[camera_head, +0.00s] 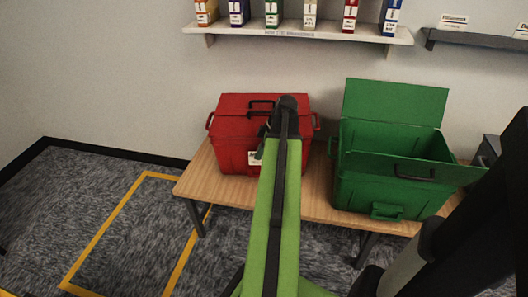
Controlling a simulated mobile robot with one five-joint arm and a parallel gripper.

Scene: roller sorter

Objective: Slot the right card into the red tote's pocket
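The red tote (235,104) stands on the wooden table with its lid down and a black handle on top. My green arm reaches up to its front and covers the tote's right-middle part. My gripper (264,132) is at the tote's front, mostly hidden behind the arm's dark wrist, so its fingers cannot be made out. A small white card (254,158) with dark green print shows just below the gripper, against the tote's front. I cannot tell whether it is held or sits in the pocket; the pocket itself is hidden.
A green tote (372,185) with raised lid stands to the right on the table (318,203). White cards (454,20) stand on a dark shelf (470,41) at upper right. Colored binders line a white shelf (230,30). Yellow floor tape (105,228) marks clear carpet at left.

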